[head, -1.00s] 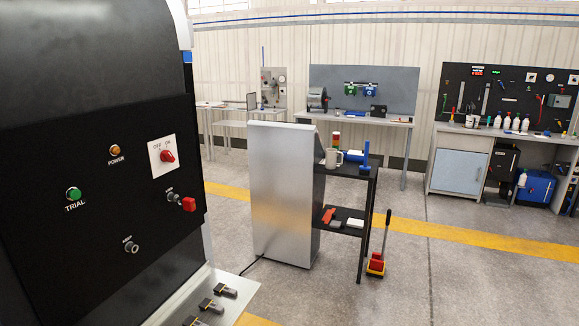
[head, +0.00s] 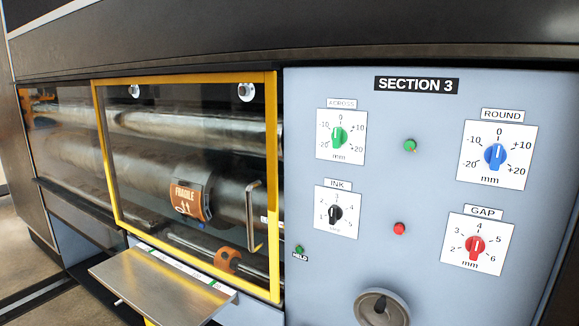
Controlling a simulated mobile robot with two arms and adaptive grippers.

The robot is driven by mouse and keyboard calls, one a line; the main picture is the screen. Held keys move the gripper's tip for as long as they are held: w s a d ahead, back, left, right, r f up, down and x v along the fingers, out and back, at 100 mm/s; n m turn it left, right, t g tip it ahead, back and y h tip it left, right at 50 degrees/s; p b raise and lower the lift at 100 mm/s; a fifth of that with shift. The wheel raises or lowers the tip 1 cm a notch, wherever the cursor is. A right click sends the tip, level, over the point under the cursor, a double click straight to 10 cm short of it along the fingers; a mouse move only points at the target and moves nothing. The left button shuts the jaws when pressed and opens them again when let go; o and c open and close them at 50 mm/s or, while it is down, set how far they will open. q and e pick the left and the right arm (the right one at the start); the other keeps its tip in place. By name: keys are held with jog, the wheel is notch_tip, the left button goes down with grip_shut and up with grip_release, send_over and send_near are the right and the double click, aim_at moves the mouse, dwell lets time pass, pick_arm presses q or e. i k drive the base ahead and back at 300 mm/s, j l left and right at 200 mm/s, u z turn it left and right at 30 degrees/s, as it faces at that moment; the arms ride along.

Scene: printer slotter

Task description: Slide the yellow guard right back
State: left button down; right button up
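The yellow guard (head: 271,185) is a clear panel in a yellow frame on the front of the machine in the head view. A silver upright handle (head: 249,218) sits near its right side. The guard's right edge lies beside the grey SECTION 3 panel. Through it I see metal rollers (head: 150,128) and a brown FRAGILE piece (head: 186,199) on one roller. To the guard's left, the opening shows more rollers. Neither of my grippers is in view.
A metal shelf (head: 160,287) juts out below the guard. Floor shows at the lower left.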

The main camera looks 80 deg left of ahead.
aim_at(270, 136)
jog(key=u, duration=3.5)
